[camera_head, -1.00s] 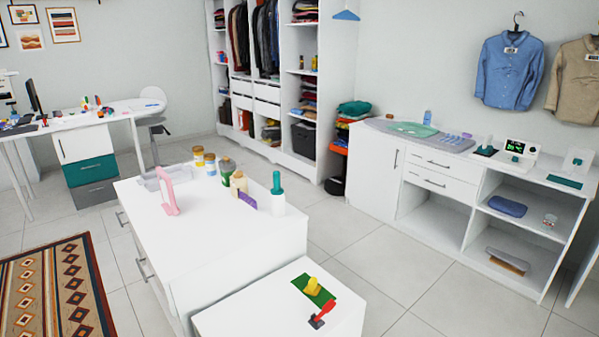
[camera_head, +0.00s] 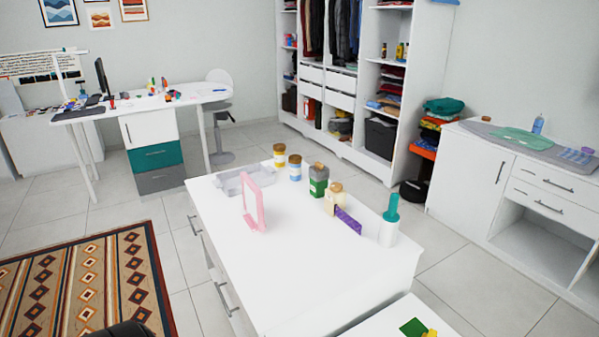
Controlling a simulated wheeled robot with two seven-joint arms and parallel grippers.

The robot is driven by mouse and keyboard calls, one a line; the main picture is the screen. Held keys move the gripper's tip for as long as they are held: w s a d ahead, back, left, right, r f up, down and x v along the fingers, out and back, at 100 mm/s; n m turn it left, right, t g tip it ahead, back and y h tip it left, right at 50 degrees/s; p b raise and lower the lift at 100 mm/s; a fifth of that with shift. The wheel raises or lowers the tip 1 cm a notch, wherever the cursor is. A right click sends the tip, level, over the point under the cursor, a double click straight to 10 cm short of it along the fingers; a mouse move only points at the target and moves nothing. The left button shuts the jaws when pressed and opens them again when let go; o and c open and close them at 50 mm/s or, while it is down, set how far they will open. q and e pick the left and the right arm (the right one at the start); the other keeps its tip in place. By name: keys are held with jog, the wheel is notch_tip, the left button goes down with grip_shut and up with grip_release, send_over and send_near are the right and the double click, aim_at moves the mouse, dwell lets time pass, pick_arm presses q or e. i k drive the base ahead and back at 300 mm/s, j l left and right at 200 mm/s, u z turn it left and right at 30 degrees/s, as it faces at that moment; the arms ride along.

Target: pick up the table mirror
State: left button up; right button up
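The table mirror (camera_head: 247,201) has a pink frame and stands upright on the white cabinet top (camera_head: 290,270), near its left side. It stands apart from the bottles and in front of a clear tray. Neither gripper's fingers can be seen. A dark rounded shape, likely part of my own arm, shows at the bottom edge left of the cabinet.
The cabinet top in front of the mirror is clear. A patterned rug (camera_head: 85,285) lies on the left.

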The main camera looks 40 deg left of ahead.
aim_at(253, 200)
jog(key=i+j, duration=0.1)
jog(key=j, duration=1.35)
jog(key=i+j, duration=0.15)
jog(key=j, duration=0.6)
